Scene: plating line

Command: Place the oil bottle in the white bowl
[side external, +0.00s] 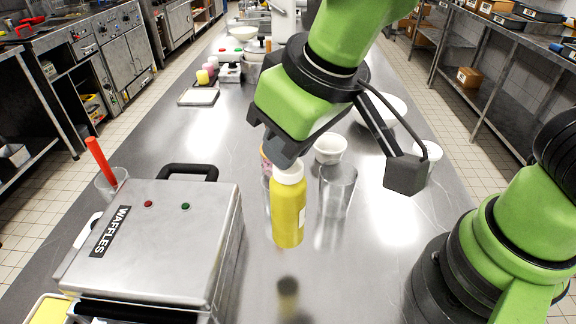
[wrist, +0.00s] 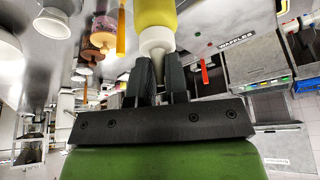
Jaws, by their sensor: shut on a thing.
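The oil bottle (side external: 288,212) is yellow with a white cap. It hangs upright in the air above the counter, with a dark shadow or reflection below it. My gripper (side external: 282,158) is shut on its white top. In the wrist view the bottle (wrist: 155,14) also shows between the fingertips (wrist: 160,62). A small white bowl (side external: 330,149) stands on the counter behind and right of the bottle. A larger white bowl (side external: 391,108) stands farther back, partly hidden by my gripper's arm. I cannot tell which is the task's bowl.
A clear glass (side external: 338,190) stands right of the bottle. A waffle maker (side external: 160,240) fills the left front, with a red-handled utensil in a cup (side external: 112,183) beside it. A white container (side external: 428,153) stands at the right. A tray (side external: 198,96) lies farther back.

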